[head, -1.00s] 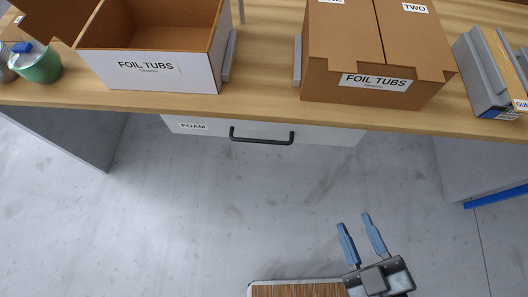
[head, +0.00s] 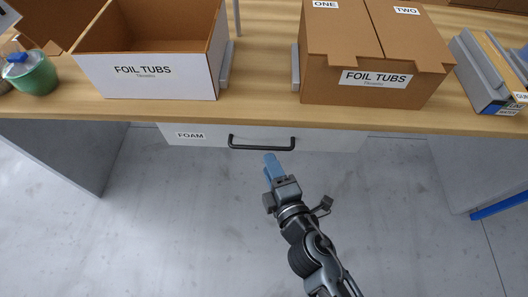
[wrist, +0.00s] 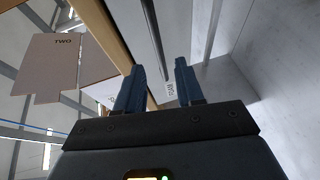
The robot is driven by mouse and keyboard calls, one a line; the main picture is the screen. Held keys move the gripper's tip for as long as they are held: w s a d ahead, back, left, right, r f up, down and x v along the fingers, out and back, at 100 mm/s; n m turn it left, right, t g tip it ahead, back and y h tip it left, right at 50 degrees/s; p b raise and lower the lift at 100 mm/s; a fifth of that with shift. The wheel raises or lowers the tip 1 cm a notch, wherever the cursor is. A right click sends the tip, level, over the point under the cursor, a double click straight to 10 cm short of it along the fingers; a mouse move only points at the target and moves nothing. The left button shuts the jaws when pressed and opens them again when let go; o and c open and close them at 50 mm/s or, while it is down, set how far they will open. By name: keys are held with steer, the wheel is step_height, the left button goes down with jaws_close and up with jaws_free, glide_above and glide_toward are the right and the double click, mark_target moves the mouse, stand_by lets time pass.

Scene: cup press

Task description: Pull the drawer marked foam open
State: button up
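The drawer marked FOAM (head: 205,143) has a white front under the table's front edge and looks closed. Its label is at the left of the front, and a black bar handle (head: 262,147) sits at the middle. My gripper (head: 271,158) is just below and in front of the handle in the head view. In the wrist view my gripper (wrist: 159,64) has its two blue fingers apart, with nothing held. The dark handle bar (wrist: 155,35) runs up from between the fingertips there. I cannot tell whether the fingers touch it.
On the wooden table (head: 262,112) above stand an open FOIL TUBS box (head: 150,80) and a brown closed FOIL TUBS box (head: 375,75). A green jar (head: 36,76) is at the far left, grey cartons (head: 485,80) at the right. The floor before the drawer is clear.

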steer(key=x, duration=0.6)
jaws_close()
stand_by(0.3)
stand_by(0.4)
